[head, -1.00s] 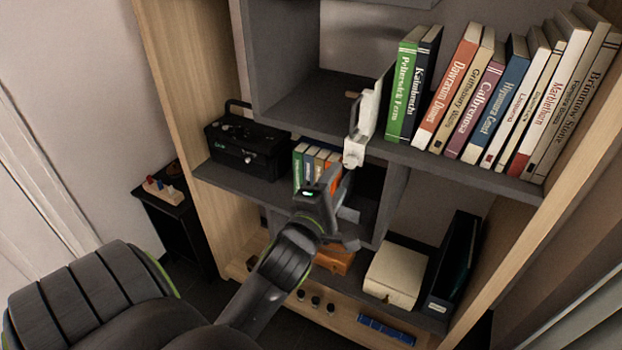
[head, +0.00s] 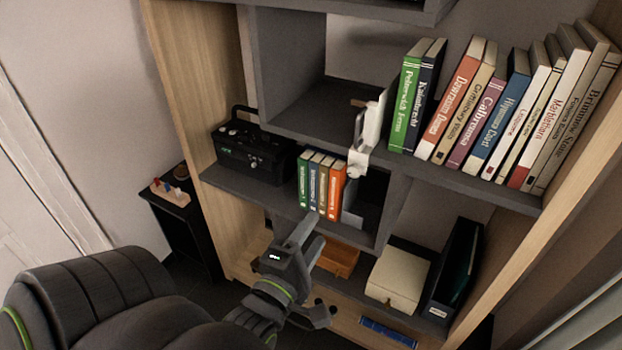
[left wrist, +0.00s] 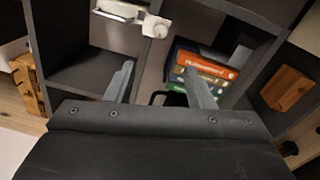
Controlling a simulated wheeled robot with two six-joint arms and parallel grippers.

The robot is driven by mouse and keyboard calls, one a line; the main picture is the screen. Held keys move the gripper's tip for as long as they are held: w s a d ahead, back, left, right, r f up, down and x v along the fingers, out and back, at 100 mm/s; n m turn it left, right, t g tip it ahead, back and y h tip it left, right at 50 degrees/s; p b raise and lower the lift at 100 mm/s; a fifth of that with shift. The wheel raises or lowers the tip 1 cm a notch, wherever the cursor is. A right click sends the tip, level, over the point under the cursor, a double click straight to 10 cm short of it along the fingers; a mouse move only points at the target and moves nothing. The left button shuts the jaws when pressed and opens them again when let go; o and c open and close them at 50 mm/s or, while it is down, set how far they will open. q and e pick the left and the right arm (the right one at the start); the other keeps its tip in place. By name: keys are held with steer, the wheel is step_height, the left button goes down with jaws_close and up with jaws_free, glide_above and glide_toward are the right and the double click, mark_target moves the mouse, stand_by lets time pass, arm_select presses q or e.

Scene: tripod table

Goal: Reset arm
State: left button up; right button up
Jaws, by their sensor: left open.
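My left gripper (head: 312,269) is in front of the lower part of the shelf unit (head: 450,178) in the head view. It is open and empty. In the left wrist view its two fingers (left wrist: 160,84) stand well apart with nothing between them. A row of small books (head: 321,186), green, blue, tan and orange, stands in a cubby above the gripper, apart from it. These books also show in the left wrist view (left wrist: 198,75), beyond the right finger. My right gripper is not in view.
A white bookend-like object (head: 362,145) sticks out at the upper shelf edge, left of a row of larger books (head: 500,115). A black radio (head: 250,152) stands at left. Below are a cream box (head: 397,278), a wooden box (head: 338,259) and a dark binder (head: 457,268).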

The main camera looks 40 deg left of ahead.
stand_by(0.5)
arm_select(q)
step_height(320, 180, down, 38)
steer(key=s+d+m+g+h, duration=0.25)
steer(key=m+g, duration=0.55)
steer(key=m, duration=0.4)
steer(key=s+a+f+m+g, duration=0.1)
steer(key=s+f+m+g, duration=0.2)
steer(key=s+f, duration=0.3)
steer(key=s+a+f+m+g+p, duration=0.1)
steer(key=s+a+f+m+g, duration=0.1)
steer(key=s+f, duration=0.5)
steer(key=s+a+f+m+g, duration=0.1)
steer(key=s+f+m+g, duration=0.2)
steer(key=s, duration=0.9)
step_height(320, 180, down, 4)
steer(key=m+h, duration=0.1)
steer(key=m, duration=0.1)
steer(key=shift+a+f+m+g, duration=0.2)
steer(key=shift+a+m+g, duration=0.1)
steer(key=shift+m+g, duration=0.1)
